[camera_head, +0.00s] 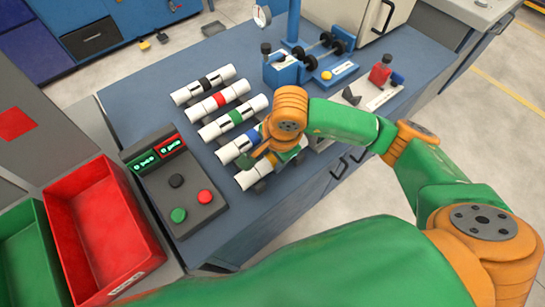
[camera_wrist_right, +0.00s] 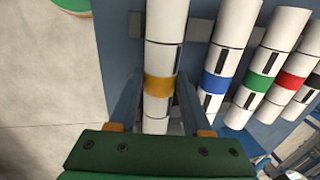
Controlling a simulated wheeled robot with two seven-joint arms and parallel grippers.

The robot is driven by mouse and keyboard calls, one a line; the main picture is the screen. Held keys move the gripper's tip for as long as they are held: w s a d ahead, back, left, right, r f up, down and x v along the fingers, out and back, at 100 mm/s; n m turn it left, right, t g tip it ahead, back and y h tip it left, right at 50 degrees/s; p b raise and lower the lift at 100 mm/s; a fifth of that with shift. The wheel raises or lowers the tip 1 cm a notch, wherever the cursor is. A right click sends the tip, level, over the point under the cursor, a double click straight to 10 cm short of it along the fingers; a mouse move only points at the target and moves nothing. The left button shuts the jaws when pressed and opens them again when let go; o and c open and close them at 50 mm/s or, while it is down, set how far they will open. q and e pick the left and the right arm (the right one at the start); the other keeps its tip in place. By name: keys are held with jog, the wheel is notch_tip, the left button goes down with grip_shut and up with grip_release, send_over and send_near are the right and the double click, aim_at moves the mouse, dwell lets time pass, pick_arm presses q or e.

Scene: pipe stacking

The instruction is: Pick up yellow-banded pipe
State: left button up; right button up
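The yellow-banded pipe (camera_head: 245,180) is the nearest white pipe in the rack, lying on the blue table. My right gripper (camera_head: 254,163) is over it and hides its middle in the head view. In the right wrist view the pipe (camera_wrist_right: 165,45) runs between the two fingers of my right gripper (camera_wrist_right: 160,95), its yellow band between them. The fingers are on either side of the pipe, apart, with no clear grip on it. My left gripper is not in view.
Blue-banded (camera_head: 230,152), green-banded (camera_head: 216,127), red-banded (camera_head: 205,106) and black-banded (camera_head: 190,92) pipes lie in parallel beyond it. A button box (camera_head: 176,195) is on the left, with red (camera_head: 100,225) and green (camera_head: 22,250) bins beside the table.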

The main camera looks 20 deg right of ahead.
aim_at(271, 157)
grip_shut()
jog(key=shift+r, duration=0.1)
jog(key=shift+r, duration=0.35)
jog(key=r, duration=0.3)
jog(key=shift+s, duration=0.2)
jog(key=s+d+r+b, duration=0.4)
jog(key=s+r+b, duration=0.3)
jog(key=s, duration=0.6)
notch_tip(271, 157, up, 2)
jog(key=shift+r, duration=0.1)
